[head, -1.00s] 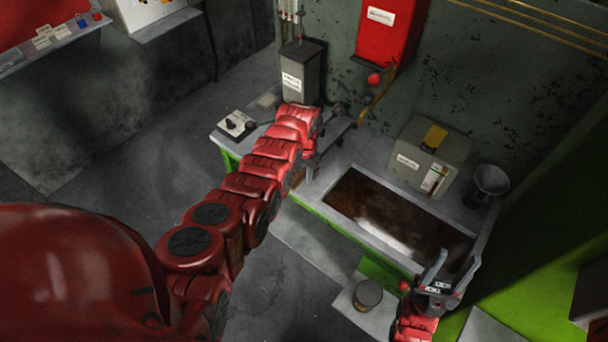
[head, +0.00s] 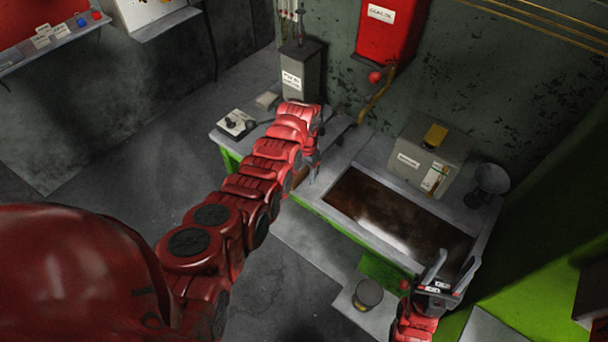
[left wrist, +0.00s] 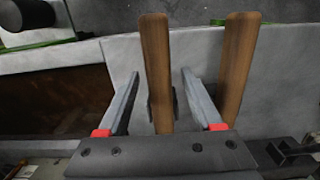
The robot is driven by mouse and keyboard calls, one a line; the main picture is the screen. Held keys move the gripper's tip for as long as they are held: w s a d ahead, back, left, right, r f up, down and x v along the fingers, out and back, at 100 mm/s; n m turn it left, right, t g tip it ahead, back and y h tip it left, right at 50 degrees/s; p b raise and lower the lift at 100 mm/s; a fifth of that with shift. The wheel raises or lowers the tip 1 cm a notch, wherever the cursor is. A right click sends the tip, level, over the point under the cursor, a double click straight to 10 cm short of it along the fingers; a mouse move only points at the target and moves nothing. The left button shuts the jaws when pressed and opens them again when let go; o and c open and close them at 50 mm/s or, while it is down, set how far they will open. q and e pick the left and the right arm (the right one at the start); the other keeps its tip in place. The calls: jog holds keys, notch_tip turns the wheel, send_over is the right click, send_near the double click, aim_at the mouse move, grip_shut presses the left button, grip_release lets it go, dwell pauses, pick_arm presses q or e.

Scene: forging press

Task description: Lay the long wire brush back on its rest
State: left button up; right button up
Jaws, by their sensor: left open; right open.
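My left gripper (head: 314,164) is low over the grey bench beside the dark trough, partly hidden by its own arm in the head view. In the left wrist view its fingers (left wrist: 161,75) are open, one on each side of a wooden bar (left wrist: 156,55). A second wooden bar (left wrist: 239,60) lies to the right, outside the fingers. Small dark parts show behind the first bar. I cannot tell which bar belongs to the long wire brush; no bristles or rest can be made out. My right gripper (head: 455,262) is open and empty at the trough's front right corner.
The trough (head: 355,200) has a grey rim and brown contents. A grey box (head: 420,160) and a dark round-topped thing (head: 491,178) stand behind it. A small switch box (head: 236,123) is on the bench's left end. A round tin (head: 367,294) stands in front.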

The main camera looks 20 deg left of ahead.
pick_arm(q)
jog(key=r+b, duration=0.1)
jog(key=r, duration=0.1)
jog(key=r+b, duration=0.1)
jog(key=r, duration=0.5)
jog(key=shift+w+r+b, duration=0.15)
jog(key=shift+w+b, duration=0.1)
jog(key=shift+b, duration=0.15)
notch_tip(320, 180, up, 8)
jog(key=p, duration=0.3)
jog(key=shift+r, duration=0.15)
